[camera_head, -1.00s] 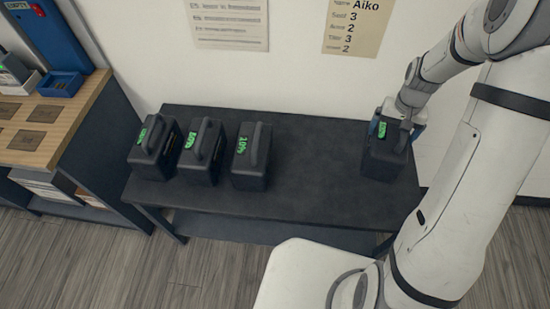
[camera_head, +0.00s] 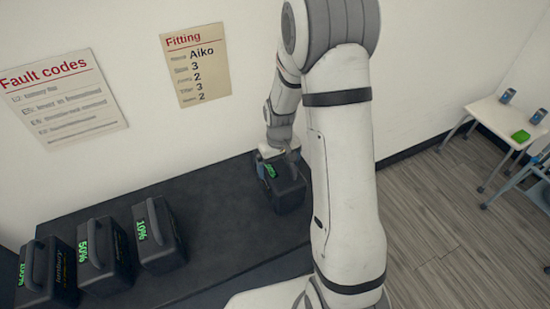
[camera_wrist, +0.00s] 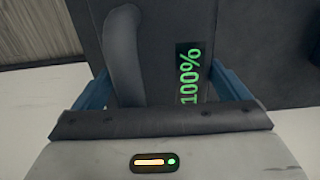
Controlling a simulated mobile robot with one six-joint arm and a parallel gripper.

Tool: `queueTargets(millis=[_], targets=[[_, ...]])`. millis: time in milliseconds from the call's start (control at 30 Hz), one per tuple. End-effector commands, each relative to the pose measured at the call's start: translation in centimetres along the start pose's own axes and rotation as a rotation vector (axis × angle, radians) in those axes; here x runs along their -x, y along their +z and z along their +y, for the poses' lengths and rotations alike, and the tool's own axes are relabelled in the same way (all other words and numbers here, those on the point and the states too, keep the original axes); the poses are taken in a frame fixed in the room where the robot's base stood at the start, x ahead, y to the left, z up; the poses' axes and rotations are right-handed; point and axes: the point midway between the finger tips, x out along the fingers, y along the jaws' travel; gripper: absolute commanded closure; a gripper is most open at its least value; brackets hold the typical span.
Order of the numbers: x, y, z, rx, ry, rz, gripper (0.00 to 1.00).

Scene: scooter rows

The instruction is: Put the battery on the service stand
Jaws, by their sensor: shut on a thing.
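A dark battery (camera_head: 286,192) with a green display is at the right end of the black bench. My gripper (camera_head: 270,163) is shut on it from above. In the wrist view the battery (camera_wrist: 150,60) shows a green 100% reading and a grey handle, with my blue fingers (camera_wrist: 160,88) on either side. I cannot tell if its underside touches the bench. Nothing in view is clearly marked as the service stand.
The black bench (camera_head: 225,228) also holds batteries reading 100% (camera_head: 45,275), 50% (camera_head: 105,255) and 10% (camera_head: 160,238) at its left. A wall stands behind, with a fault codes sheet (camera_head: 60,95) and a fitting sheet (camera_head: 195,70). Open floor (camera_head: 430,220) and a small white table (camera_head: 505,118) are at right.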

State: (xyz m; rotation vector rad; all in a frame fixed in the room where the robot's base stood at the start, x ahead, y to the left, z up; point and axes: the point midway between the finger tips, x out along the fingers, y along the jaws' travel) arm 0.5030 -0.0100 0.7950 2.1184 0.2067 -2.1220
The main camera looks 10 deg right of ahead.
Motion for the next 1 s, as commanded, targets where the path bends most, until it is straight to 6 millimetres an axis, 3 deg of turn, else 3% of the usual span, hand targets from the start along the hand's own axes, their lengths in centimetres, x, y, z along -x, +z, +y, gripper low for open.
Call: queueTargets(millis=[167,500,867,900,1000], targets=[[-0.7,-0.1,0.0,0.0,0.001,0.003,0.76],[-4.1,-0.1,0.0,0.001,0.001,0.003,0.76],[-4.5,-0.2,-0.1,0.002,0.001,0.004,0.76],[-4.5,-0.1,-0.1,0.002,0.0,0.001,0.02],[-4.5,0.0,-0.1,0.002,0.0,0.001,0.0]])
